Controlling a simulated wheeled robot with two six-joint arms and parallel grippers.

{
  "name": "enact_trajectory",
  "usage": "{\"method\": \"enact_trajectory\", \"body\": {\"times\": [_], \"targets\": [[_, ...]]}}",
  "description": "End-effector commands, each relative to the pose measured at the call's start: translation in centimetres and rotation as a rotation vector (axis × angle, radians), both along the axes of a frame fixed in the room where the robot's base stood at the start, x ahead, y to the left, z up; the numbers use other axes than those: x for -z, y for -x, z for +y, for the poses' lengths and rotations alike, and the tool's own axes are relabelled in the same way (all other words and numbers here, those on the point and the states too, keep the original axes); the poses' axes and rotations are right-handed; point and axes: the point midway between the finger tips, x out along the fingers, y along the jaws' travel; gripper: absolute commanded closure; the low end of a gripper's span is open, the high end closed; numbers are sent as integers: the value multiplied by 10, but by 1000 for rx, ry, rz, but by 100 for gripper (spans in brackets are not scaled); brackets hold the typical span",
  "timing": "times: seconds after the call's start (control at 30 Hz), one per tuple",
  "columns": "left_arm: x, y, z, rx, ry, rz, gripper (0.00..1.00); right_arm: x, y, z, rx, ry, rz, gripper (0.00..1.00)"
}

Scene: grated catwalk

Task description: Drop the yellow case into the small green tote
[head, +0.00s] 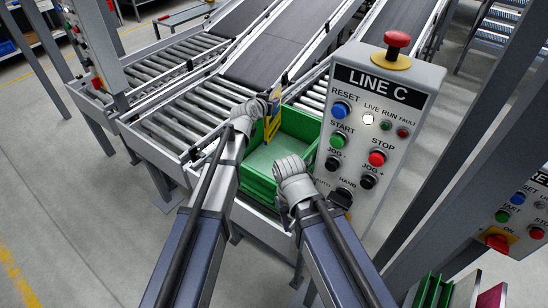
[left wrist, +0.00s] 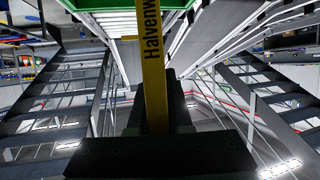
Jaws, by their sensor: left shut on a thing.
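My left gripper (head: 267,104) is shut on the yellow case (head: 272,124). The case hangs upright and edge-on at the back left part of the green tote (head: 262,189); I cannot tell how far its lower edge is above the tote's floor. In the left wrist view, the case (left wrist: 153,75) stands between the dark fingers, with black lettering on its narrow side. A green edge, probably the tote (left wrist: 130,5), shows at the top there. The tote looks empty where its floor shows. My right wrist covers part of the tote's right side; its fingers are hidden.
The tote sits at the near end of a roller conveyor (head: 176,126). A LINE C control panel (head: 372,130) with a red mushroom button stands close on the right. A grey post with buttons (head: 87,35) stands at upper left. Open floor (head: 60,190) lies at left.

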Motion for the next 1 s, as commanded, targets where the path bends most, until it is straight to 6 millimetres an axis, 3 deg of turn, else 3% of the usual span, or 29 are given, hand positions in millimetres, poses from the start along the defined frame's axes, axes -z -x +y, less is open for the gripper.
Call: {"method": "enact_trajectory", "body": {"times": [0.33, 0.73, 0.77, 1.0], "targets": [[44, 0, 0, 0, 0, 0, 100, 44, 0, 0, 1, 0, 0, 50], [48, 0, 0, 0, 0, 0, 100, 48, 0, 0, 2, 0, 0, 50], [48, 0, 0, 0, 0, 0, 80, 48, 0, 0, 2, 0, 0, 50], [48, 0, 0, 0, 0, 0, 52, 48, 0, 0, 1, 0, 0, 50]]}}
